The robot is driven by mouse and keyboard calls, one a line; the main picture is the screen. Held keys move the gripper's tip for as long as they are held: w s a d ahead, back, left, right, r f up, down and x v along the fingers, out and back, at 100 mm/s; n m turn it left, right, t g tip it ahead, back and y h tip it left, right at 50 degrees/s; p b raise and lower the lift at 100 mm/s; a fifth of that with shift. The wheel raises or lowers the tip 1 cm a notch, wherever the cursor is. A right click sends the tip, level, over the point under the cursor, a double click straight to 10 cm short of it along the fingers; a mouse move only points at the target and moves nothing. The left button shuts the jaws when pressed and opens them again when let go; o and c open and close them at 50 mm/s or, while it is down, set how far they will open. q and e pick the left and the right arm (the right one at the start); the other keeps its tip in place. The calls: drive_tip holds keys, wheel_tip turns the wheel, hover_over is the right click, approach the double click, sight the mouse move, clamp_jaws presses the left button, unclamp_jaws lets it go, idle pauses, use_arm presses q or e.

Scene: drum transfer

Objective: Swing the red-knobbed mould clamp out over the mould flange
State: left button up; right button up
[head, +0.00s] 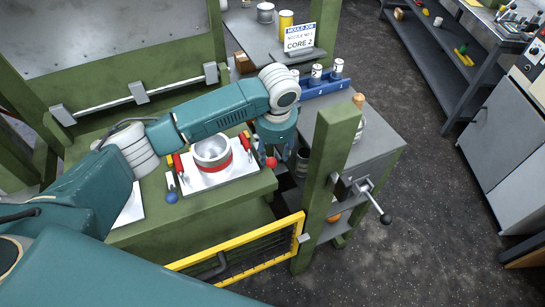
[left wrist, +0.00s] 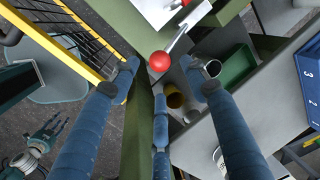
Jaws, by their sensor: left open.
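The red knob (head: 270,163) of the mould clamp sits at the right edge of the white plate, beside the silver mould (head: 212,152) with its red band. In the left wrist view the red knob (left wrist: 159,61) ends a silver lever (left wrist: 180,30) that runs up and right to the plate. My left gripper (head: 278,150) hangs at the knob. In the left wrist view its blue fingers (left wrist: 158,82) are spread, with the knob showing between the two upper fingertips; contact cannot be told. A blue-knobbed clamp (head: 172,196) stands left of the mould.
The white plate (head: 205,181) lies on the green press bed (head: 190,220). A green post (head: 325,185) rises close right of the gripper. A yellow guard (head: 240,258) crosses the front. Bins, including a green one (left wrist: 236,68), lie beyond the bed edge.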

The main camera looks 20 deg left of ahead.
sight(272, 160)
use_arm(q)
drive_tip(key=f, duration=0.2)
drive_tip(key=w+f, duration=0.1)
drive_tip(key=f, duration=0.2)
drive_tip(key=shift+a+f+p, duration=0.2)
drive_tip(key=shift+f+p, duration=0.15)
drive_tip(key=shift+p, duration=0.05)
clamp_jaws()
